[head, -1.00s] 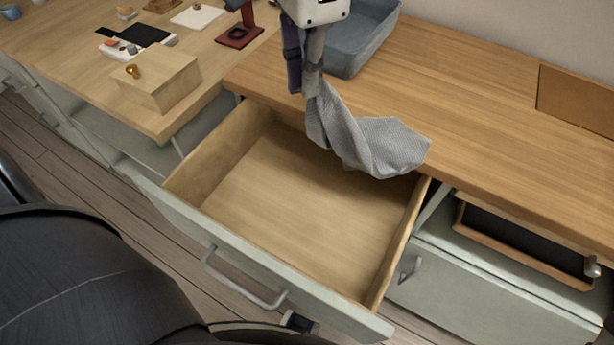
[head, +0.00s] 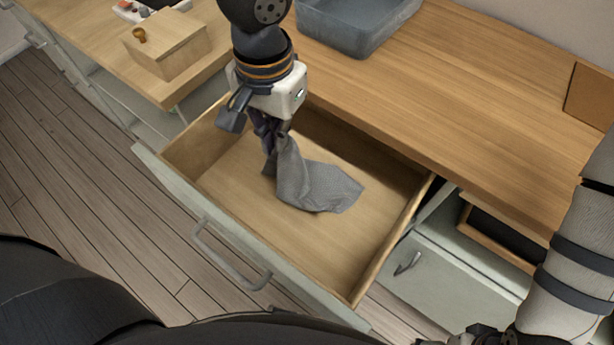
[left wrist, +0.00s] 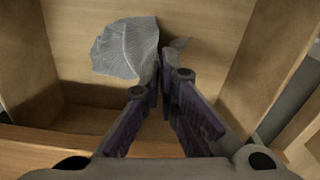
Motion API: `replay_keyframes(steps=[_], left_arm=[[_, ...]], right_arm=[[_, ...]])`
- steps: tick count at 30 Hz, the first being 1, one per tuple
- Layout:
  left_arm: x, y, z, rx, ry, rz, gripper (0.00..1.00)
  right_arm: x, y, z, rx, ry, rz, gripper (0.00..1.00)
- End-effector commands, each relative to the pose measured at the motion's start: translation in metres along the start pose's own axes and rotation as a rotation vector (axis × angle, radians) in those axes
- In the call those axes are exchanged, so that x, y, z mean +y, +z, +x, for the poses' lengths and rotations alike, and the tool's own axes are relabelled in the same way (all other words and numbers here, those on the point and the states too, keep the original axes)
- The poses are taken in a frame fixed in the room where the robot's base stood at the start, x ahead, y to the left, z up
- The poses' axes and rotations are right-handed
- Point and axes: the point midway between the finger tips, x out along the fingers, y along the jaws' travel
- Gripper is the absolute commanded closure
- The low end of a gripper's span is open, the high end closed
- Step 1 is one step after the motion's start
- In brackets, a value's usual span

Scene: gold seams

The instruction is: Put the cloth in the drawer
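The cloth (head: 318,187) is grey, finely patterned and crumpled. It hangs from my left gripper (head: 272,150) inside the open drawer (head: 180,193), its free end spread over or just above the drawer floor. I cannot tell how much of it rests there. In the left wrist view, the cloth (left wrist: 125,48) spreads to the left of the fingertips (left wrist: 162,72), which are closed together on it. The drawer is pulled well out, with a pale front, a grey handle and light wood inside. My right arm comes in at the right; its hand is only partly visible at the bottom edge.
A blue-grey bin (head: 355,25) stands on the wooden counter (head: 450,85) behind the drawer. A wooden box with a knob (head: 165,45) stands on the left worktop. A cabinet with a small handle (head: 407,263) is right of the drawer. The drawer holds nothing else visible.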

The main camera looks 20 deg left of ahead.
Motion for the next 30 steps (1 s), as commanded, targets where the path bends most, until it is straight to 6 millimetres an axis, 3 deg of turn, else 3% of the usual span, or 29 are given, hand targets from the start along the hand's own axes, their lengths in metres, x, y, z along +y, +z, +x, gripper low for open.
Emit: replay_keyframes(steps=[1,8,12,15,26,30], left_arm=[[0.000,0.003,0.021,-0.020,0.002,0.001,1.00],[0.001,0.003,0.080,-0.019,0.002,0.002,1.00],[0.005,-0.029,0.077,-0.005,0.006,-0.001,1.00],[0.006,-0.041,0.076,-0.005,0.004,0.000,1.00],[0.006,-0.039,0.085,-0.001,0.001,0.002,1.00],[0.006,-0.039,0.084,-0.001,0.001,0.002,0.69]], right_arm=[[0.000,0.006,0.008,-0.027,0.001,0.000,0.20],[0.001,0.018,0.024,-0.078,0.003,0.001,0.20],[0.001,0.021,0.027,-0.089,0.004,0.001,0.20],[0.001,0.022,0.029,-0.095,0.004,0.001,0.20],[0.001,0.022,0.029,-0.094,0.004,0.000,0.20],[0.001,0.022,0.029,-0.094,0.004,0.000,0.20]])
